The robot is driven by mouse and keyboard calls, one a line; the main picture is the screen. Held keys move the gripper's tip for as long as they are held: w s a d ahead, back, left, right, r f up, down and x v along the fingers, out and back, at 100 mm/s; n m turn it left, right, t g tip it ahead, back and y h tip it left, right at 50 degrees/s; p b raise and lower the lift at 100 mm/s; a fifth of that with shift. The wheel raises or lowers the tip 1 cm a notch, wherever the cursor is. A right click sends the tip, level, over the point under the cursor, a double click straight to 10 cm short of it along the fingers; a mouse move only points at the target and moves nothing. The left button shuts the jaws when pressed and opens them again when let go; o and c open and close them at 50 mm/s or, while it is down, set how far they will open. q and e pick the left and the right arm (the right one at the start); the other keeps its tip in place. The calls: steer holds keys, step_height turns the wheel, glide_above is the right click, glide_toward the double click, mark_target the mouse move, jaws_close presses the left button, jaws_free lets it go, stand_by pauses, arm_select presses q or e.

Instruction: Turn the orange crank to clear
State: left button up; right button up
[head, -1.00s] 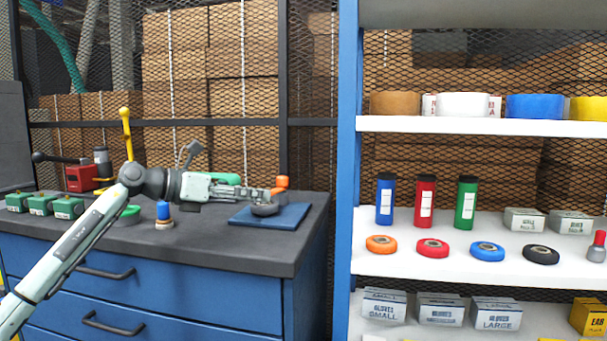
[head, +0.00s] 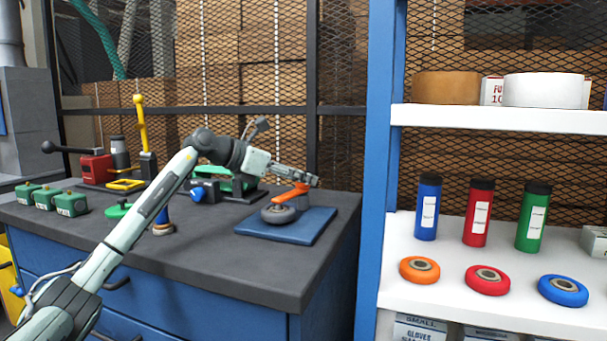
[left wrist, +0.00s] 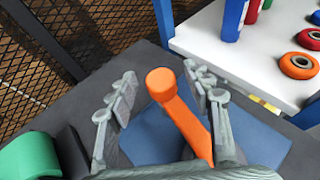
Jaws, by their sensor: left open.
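The orange crank (head: 290,192) stands on a round grey hub (head: 279,214) on a blue base plate (head: 310,228), at the right end of the dark bench. My left gripper (head: 314,181) is just behind and above the crank in the head view. In the left wrist view the open left gripper (left wrist: 164,97) has one finger on each side of the orange crank (left wrist: 180,112). The right finger is close to the crank's arm; I cannot tell whether it touches. The crank's knob points up between the fingers. My right gripper is not in view.
A green machine part (head: 228,182) stands on the bench behind my arm, left of the crank. Green boxes (head: 71,203) and a red device (head: 97,169) are further left. A white shelf (head: 460,265) with bottles and tape rolls stands right of the bench.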

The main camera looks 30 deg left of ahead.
arm_select(q)
steer(key=shift+w+d+f, duration=0.25)
steer(key=shift+w, duration=0.35)
jaws_close()
